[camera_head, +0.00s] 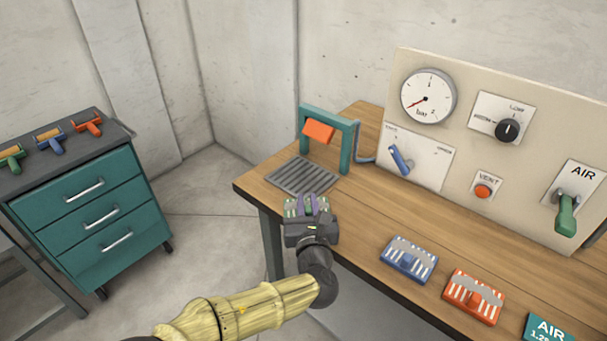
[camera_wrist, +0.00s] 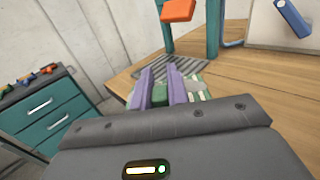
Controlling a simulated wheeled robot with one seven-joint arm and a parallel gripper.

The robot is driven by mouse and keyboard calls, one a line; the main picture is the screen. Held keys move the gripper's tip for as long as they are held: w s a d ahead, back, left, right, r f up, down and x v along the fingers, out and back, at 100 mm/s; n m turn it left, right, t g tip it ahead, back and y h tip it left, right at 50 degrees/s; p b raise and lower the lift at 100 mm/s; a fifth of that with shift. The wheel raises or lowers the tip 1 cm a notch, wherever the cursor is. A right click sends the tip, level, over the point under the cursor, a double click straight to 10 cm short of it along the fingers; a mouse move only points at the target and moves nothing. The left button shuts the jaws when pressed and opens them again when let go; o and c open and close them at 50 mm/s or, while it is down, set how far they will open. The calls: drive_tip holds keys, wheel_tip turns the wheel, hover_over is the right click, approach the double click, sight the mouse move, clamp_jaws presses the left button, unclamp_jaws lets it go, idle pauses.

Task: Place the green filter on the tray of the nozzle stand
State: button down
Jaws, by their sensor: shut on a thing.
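My gripper (camera_head: 309,207) is shut on the green filter (camera_head: 291,207), a green block with pale stripes. The filter also shows between and beside the purple fingers in the wrist view (camera_wrist: 195,87). The gripper is at the left front part of the wooden bench, just in front of the tray. The tray (camera_head: 302,176) is a grey slatted plate on the bench, under and in front of the nozzle stand (camera_head: 345,148), a teal frame with an orange nozzle block (camera_head: 318,131). The fingers hide part of the filter, and I cannot tell its exact height above the bench.
A blue filter (camera_head: 409,258) and an orange filter (camera_head: 473,295) lie on the bench (camera_head: 390,205) to the right. Behind them stands a panel with a gauge (camera_head: 428,96), a blue lever (camera_head: 400,160) and a green AIR lever (camera_head: 565,215). A teal drawer cabinet (camera_head: 85,205) stands left.

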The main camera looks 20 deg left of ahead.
drive_tip(key=shift+s+a, duration=0.1)
drive_tip(key=shift+s, duration=0.3)
drive_tip(key=x, duration=1.7)
drive_tip(key=shift+w+p, duration=0.1)
drive_tip(key=shift+p, duration=0.2)
drive_tip(key=shift+w+a, duration=0.1)
drive_tip(key=shift+w, duration=0.15)
drive_tip(key=shift+w+f, duration=0.1)
drive_tip(key=shift+f, duration=1.6)
drive_tip(key=shift+a+f, duration=0.1)
drive_tip(key=shift+f, duration=0.15)
drive_tip(key=c, duration=1.4)
unclamp_jaws()
drive_tip(key=shift+o, duration=0.2)
